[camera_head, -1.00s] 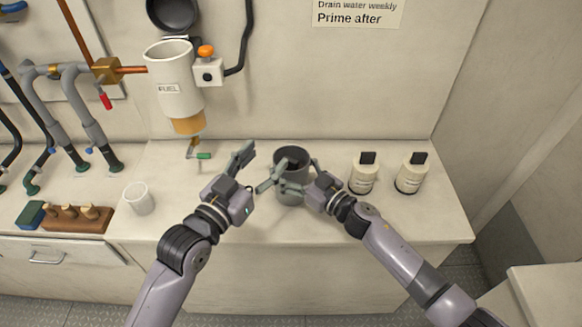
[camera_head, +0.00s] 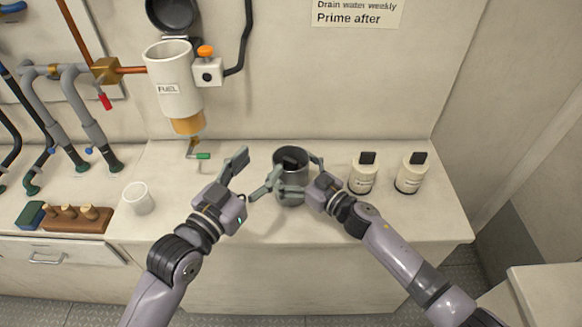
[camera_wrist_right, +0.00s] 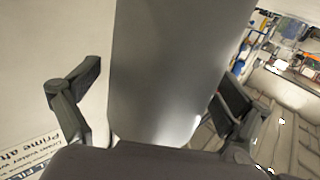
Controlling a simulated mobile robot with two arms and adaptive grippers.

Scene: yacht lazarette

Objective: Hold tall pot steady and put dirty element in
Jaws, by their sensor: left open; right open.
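The tall pot (camera_head: 291,202) is a dark grey cylinder standing upright on the bench. A dark piece, likely the dirty element (camera_head: 294,160), shows inside its mouth; its lower part is hidden. My right gripper (camera_head: 299,174) is open, with its fingers around the pot's sides. In the right wrist view the pot's grey wall (camera_wrist_right: 165,70) fills the space between the spread fingers; I cannot tell whether they touch it. My left gripper (camera_head: 261,163) is open and empty just left of the pot, one fingertip close to its rim.
A white cup (camera_head: 139,198) and a wooden block with pegs (camera_head: 78,218) are at left. The fuel filter housing (camera_head: 174,85) hangs on the wall above the bench, its green-handled drain below.

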